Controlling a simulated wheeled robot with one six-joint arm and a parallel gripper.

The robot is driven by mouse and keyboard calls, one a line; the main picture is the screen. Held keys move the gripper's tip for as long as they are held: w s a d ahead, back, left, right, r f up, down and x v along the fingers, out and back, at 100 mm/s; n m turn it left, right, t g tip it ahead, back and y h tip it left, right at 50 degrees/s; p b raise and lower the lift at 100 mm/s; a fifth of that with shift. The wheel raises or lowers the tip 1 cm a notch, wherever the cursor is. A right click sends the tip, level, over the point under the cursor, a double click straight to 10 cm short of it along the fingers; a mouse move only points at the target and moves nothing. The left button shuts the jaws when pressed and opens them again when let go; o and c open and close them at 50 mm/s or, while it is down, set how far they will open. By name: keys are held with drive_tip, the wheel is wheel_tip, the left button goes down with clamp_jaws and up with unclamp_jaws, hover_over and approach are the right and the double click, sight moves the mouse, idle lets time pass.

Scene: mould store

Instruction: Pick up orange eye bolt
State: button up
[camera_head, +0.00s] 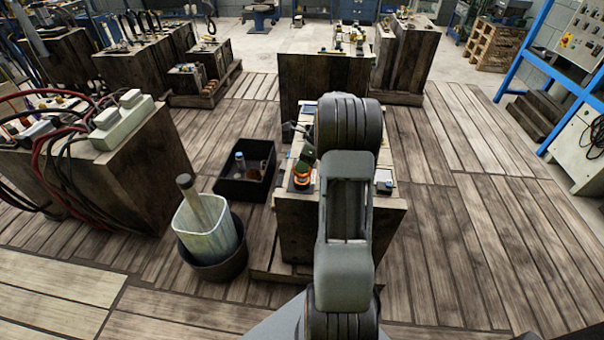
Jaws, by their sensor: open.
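A small orange object (302,181), which looks like the orange eye bolt, sits on top of the near wooden block (296,225), left of my arm. Its shape is too small to make out well. My gripper (298,141) shows only as small dark grey parts at the left of my large arm joint, just above the orange object in the picture. It is open. Most of it is hidden behind my arm, and I cannot tell its exact distance from the orange object.
A black crate (233,190) with a few items stands on the floor left of the block. A dark tub (212,264) holding a pale bucket (206,228) is nearer. A block with cables (140,175) stands at left. Plank floor at right (450,235) is clear.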

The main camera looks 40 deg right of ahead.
drive_tip(key=shift+w+a+f, duration=0.1)
drive_tip(key=shift+a+f, duration=0.1)
drive_tip(key=shift+f, duration=0.3)
drive_tip(key=shift+c, duration=0.4)
clamp_jaws()
drive_tip(key=shift+r, duration=0.1)
